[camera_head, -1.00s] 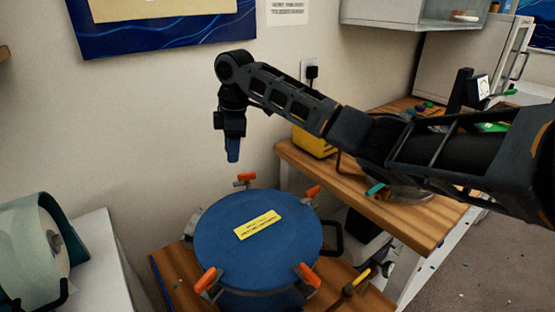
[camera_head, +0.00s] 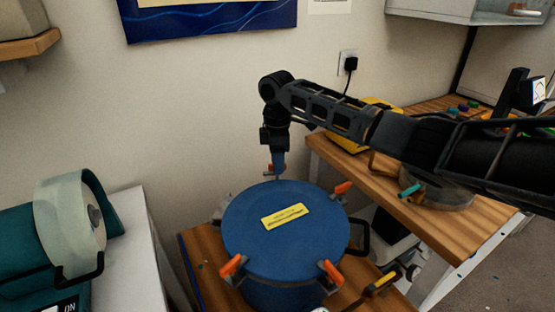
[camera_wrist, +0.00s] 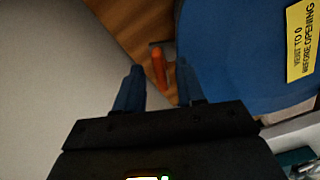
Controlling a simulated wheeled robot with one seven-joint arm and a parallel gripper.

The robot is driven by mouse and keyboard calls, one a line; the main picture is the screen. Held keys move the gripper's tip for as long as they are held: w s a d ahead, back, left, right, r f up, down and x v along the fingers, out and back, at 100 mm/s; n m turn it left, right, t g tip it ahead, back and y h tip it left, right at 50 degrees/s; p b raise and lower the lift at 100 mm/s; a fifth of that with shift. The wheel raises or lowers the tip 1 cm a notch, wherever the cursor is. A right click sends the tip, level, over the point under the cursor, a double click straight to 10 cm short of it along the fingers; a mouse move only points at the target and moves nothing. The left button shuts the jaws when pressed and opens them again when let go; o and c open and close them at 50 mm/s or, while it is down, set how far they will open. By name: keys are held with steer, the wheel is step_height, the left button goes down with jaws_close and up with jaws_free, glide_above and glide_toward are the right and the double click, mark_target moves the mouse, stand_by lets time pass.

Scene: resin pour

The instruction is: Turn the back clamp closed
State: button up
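The blue pressure pot (camera_head: 285,243) stands on a wooden surface, its round lid carrying a yellow label (camera_head: 284,216). Orange-handled clamps sit around the rim: one at the back right (camera_head: 343,188), one at the front left (camera_head: 232,265) and one at the front right (camera_head: 331,272). The back clamp (camera_head: 268,169) is largely hidden behind my gripper (camera_head: 278,172) in the head view. In the wrist view its orange handle (camera_wrist: 159,68) shows between and just beyond my two blue fingertips (camera_wrist: 160,72). My gripper is open, pointing down, with gaps on both sides of the handle.
A wooden bench (camera_head: 440,205) with a yellow case (camera_head: 350,133) stands to the right. The wall (camera_head: 190,110) is close behind the pot.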

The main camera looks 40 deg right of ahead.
jaws_close()
steer(key=shift+n, duration=0.3)
stand_by(0.3)
steer(key=n, duration=0.8)
steer(key=shift+a+n, duration=0.1)
steer(key=shift+n, duration=0.3)
steer(key=n, duration=0.4)
steer(key=shift+n, duration=0.3)
steer(key=shift+n+b, duration=0.45)
steer(key=shift+n, duration=1.75)
